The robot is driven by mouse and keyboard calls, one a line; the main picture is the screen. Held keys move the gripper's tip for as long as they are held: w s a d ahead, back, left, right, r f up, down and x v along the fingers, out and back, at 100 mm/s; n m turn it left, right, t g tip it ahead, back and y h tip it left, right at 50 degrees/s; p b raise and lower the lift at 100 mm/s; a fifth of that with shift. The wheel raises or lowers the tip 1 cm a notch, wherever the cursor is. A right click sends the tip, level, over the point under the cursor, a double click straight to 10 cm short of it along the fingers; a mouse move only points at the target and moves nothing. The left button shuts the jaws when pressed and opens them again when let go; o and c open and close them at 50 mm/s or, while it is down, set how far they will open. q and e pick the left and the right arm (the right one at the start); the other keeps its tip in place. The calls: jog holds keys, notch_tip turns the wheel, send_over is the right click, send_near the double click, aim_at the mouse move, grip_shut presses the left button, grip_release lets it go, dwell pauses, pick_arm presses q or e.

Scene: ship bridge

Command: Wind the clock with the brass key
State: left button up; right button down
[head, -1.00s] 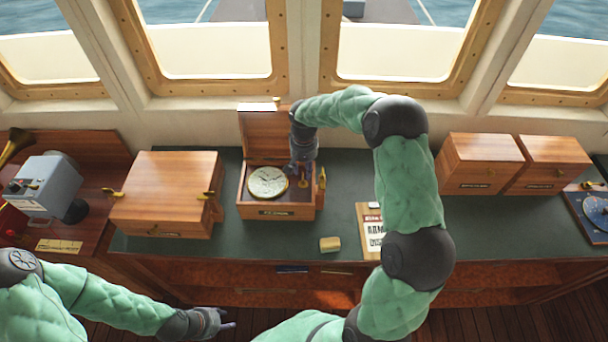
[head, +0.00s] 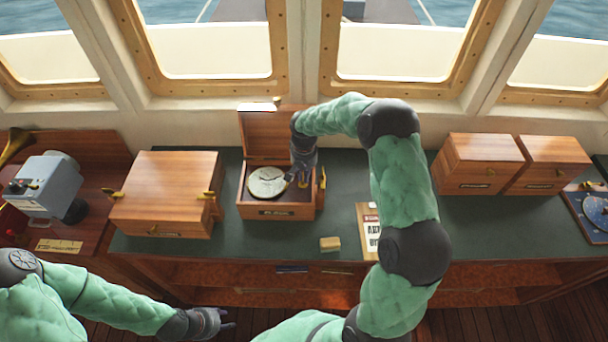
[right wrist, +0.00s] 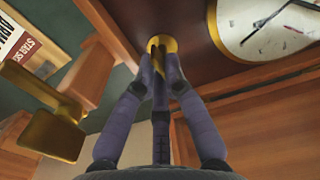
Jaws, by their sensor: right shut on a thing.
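The clock (head: 268,182) lies face up in an open wooden box (head: 276,211) on the counter. Its white dial and brass rim also show at the upper right of the right wrist view (right wrist: 268,28). My right gripper (head: 303,181) reaches down into the box just right of the dial. In the right wrist view its fingers (right wrist: 161,68) are shut on a slim brass piece, taken to be the brass key (right wrist: 160,56), over a round brass fitting (right wrist: 165,43). The fingers hide most of the key. My left gripper (head: 228,323) hangs low, away from the counter; its opening is unclear.
The raised lid (head: 268,135) stands behind the clock. A closed wooden case (head: 168,187) stands left; a yellow block (head: 330,244) and a printed card (head: 368,225) lie in front.

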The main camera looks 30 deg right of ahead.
jog(key=n, duration=0.8)
jog(key=shift+w+n, duration=0.1)
jog(key=shift+n, duration=0.2)
jog(key=n, duration=0.4)
jog(key=shift+w+n, duration=0.1)
jog(key=shift+n, duration=0.2)
jog(key=n, duration=0.5)
jog(key=shift+a+p, duration=0.1)
jog(key=shift+p, duration=0.25)
jog(key=n+p, duration=0.1)
jog(key=n, duration=0.3)
jog(key=shift+n, duration=0.4)
jog(key=n+p, duration=0.1)
jog(key=n, duration=0.3)
jog(key=shift+a+n, duration=0.15)
jog(key=shift+n, duration=0.15)
jog(key=n+p, duration=0.1)
jog(key=n, duration=0.3)
jog(key=shift+n+p, duration=0.3)
jog(key=shift+p, duration=0.05)
jog(key=shift+n+p, duration=0.75)
jog(key=shift+n, duration=1.45)
